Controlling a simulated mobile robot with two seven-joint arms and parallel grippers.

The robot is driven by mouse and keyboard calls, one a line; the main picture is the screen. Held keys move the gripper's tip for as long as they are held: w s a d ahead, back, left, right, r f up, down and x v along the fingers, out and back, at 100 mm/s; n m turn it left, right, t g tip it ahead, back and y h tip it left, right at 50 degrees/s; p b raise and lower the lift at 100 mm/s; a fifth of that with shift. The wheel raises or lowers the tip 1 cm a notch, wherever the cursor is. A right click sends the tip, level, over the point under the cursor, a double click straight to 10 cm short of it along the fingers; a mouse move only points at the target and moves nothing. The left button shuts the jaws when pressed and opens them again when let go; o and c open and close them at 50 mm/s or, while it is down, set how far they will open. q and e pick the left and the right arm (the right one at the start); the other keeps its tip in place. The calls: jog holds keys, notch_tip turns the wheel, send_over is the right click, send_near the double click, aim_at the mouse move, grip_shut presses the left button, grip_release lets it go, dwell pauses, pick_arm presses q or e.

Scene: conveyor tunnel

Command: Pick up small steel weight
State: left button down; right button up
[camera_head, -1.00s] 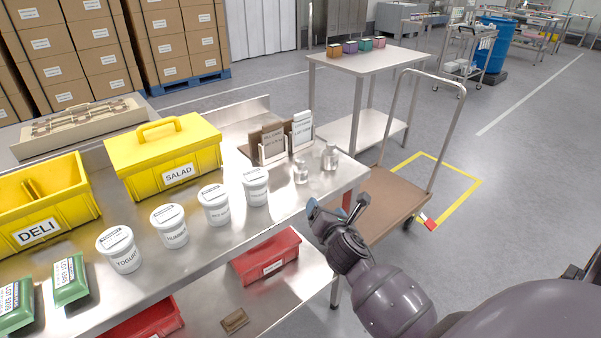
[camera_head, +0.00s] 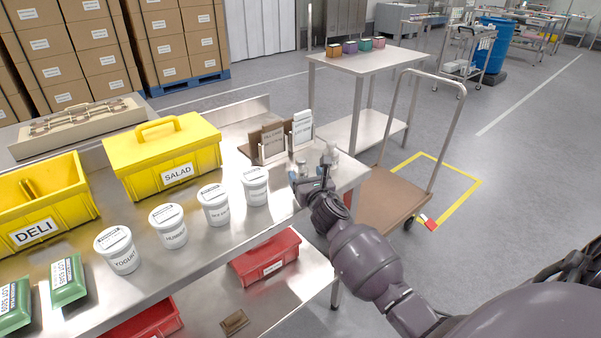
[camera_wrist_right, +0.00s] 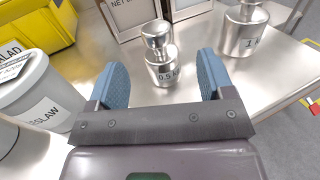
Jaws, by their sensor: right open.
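The small steel weight (camera_wrist_right: 160,68), a shiny knobbed cylinder marked 0.5, stands upright on the steel table. In the head view only part of the small weight (camera_head: 301,167) shows behind my right gripper (camera_head: 311,182). In the right wrist view my right gripper (camera_wrist_right: 161,84) is open, with its blue fingers to either side of the weight's near side. The weight stands slightly beyond the fingertips, apart from both. A larger steel weight (camera_wrist_right: 242,32) stands to its right; in the head view it (camera_head: 334,156) is partly hidden by my gripper. My left gripper is not in view.
A white coleslaw tub (camera_wrist_right: 40,92) stands close left of my right gripper. Card holders (camera_head: 271,146) stand just behind the weights. The yellow SALAD box (camera_head: 163,157) is farther left. The table's right edge is near the larger weight, with a cart (camera_head: 392,200) beyond.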

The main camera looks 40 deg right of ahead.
aim_at(302, 168)
jog(key=x, duration=0.4)
jog(key=shift+w+b, duration=0.15)
jog(key=shift+b, duration=0.2)
jog(key=shift+w+d, duration=0.1)
jog(key=shift+w, duration=0.3)
jog(key=shift+c, duration=0.4)
jog(key=shift+r, duration=0.1)
jog(key=c, duration=1.2)
jog(key=shift+c, duration=0.2)
jog(key=shift+r, duration=0.25)
notch_tip(302, 168, up, 20)
jog(key=p, duration=0.6)
jog(key=shift+f, duration=0.25)
